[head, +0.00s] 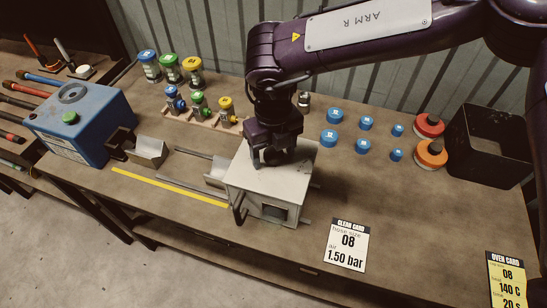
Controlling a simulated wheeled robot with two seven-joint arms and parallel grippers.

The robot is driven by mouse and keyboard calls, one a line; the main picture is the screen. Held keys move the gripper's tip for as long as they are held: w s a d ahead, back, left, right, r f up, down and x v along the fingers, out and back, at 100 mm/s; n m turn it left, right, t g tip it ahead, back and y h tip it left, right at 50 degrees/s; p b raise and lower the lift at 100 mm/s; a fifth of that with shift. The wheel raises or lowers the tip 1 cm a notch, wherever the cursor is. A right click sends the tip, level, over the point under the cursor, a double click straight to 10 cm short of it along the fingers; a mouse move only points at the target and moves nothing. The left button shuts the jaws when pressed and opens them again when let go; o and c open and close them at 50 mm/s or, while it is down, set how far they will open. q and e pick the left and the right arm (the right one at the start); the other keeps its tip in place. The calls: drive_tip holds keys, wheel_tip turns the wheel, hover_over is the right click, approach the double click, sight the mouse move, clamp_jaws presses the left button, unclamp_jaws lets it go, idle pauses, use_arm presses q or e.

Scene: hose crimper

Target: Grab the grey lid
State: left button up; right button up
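A light grey box (262,210) stands on the workbench, with a dark opening in its front. Its flat grey top, which looks like the grey lid (295,187), is seated on the box. My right gripper (271,160) points down at the rear middle of this top, touching it or just above it. The wrist hides the fingers from above, so I cannot tell whether they are around a handle there. My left gripper is not in view.
A blue machine (85,125) stands at the left. Metal rails (185,185) run towards the grey box. Blue caps (335,115), red and orange knobs (430,153) and a black bin (488,150) are at the right. A clean card (347,246) lies at the front.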

drive_tip(key=c, duration=1.1)
drive_tip(key=shift+w+r, duration=0.1)
drive_tip(key=shift+c, duration=0.2)
